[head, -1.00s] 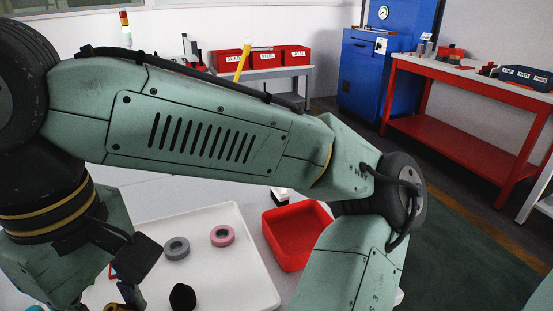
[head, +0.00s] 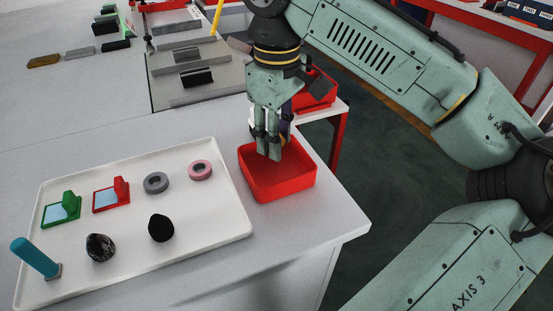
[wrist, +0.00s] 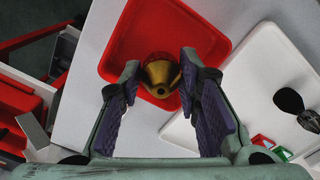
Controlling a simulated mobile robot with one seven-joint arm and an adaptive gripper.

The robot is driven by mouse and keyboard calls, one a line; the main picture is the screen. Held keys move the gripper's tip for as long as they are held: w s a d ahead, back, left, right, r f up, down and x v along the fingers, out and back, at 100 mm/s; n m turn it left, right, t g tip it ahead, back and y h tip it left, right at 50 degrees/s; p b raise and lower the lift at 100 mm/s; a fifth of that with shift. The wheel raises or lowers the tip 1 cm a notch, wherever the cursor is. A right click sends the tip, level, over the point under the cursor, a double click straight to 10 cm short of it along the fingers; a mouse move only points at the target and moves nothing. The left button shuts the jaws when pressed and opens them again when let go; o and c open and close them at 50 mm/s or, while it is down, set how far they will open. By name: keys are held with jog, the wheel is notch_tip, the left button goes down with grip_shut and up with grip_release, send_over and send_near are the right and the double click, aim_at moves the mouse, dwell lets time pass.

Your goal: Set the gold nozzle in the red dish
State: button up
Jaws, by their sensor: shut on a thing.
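The red dish (head: 280,188) is an open square tray near the table's right corner, and it also shows in the wrist view (wrist: 118,42). My gripper (head: 270,152) points down over the dish, its fingertips at or just above the dish's inside. In the wrist view my gripper (wrist: 159,76) is shut on the gold nozzle (wrist: 160,74), which sits between the fingertips against the red dish behind it. I cannot tell whether the nozzle touches the dish floor. In the head view the fingers mostly hide the nozzle.
A white tray (head: 205,226) left of the dish holds a grey ring (head: 156,183), a pink ring (head: 200,170), dark rounded pieces, green and red stands and a blue-handled tool (head: 36,258). Grey blocks stand behind. The table edge is close right of the dish.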

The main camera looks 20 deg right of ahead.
aim_at(277, 173)
jog(key=shift+f, duration=2.7)
jog(key=shift+f, duration=0.15)
jog(key=o, duration=1.1)
jog(key=shift+o, duration=0.2)
notch_tip(277, 173, up, 12)
jog(key=shift+r, duration=0.2)
jog(key=shift+s, duration=0.1)
